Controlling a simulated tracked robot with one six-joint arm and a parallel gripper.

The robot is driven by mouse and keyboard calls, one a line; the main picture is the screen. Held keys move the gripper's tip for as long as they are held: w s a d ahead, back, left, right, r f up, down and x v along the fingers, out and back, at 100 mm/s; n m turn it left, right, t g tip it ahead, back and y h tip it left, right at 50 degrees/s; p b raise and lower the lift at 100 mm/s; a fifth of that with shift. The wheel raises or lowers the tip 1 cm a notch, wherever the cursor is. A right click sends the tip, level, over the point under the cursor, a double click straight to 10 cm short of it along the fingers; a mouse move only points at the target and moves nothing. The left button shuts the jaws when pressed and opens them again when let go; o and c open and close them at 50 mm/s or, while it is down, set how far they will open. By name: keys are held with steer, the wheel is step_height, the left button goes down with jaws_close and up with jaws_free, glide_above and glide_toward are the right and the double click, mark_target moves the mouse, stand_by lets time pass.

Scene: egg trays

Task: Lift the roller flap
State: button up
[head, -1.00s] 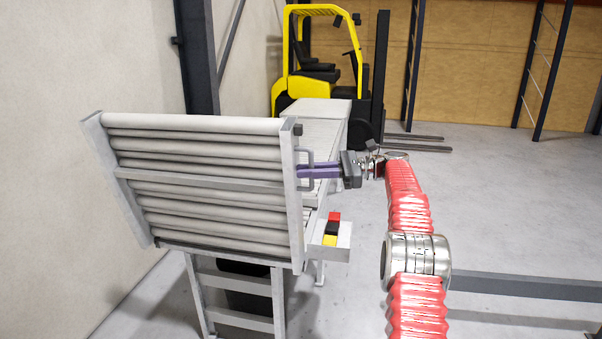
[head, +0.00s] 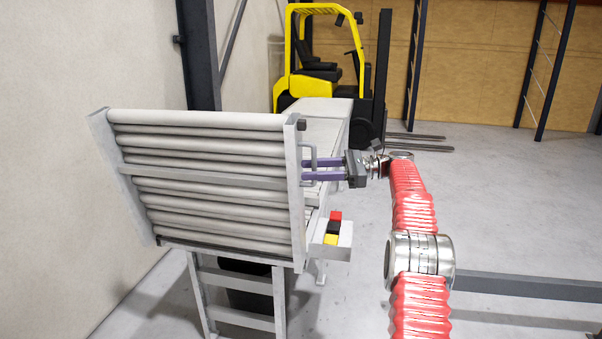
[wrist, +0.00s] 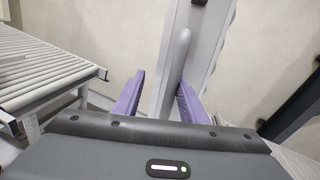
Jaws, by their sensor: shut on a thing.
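The roller flap (head: 205,183) stands raised and steeply tilted at the end of the conveyor in the head view, with its grey rollers facing me. Its handle (head: 314,158) is a grey loop on the right side rail. My gripper (head: 305,170) reaches in from the right, with its purple fingers at the handle. In the wrist view the handle (wrist: 174,68) lies between the two fingers, and a gap shows beside it. My gripper is shut on the handle. The exact contact is hard to see.
A control box (head: 331,238) with red, black and yellow parts sits below the handle. The conveyor (head: 325,130) runs back behind the flap. A yellow forklift (head: 318,55) stands beyond. A wall is on the left, and open floor (head: 500,200) is on the right.

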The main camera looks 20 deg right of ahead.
steer(key=shift+r, duration=0.1)
steer(key=shift+s, duration=0.1)
steer(key=v, duration=0.7)
steer(key=shift+d, duration=0.2)
stand_by(0.3)
stand_by(0.6)
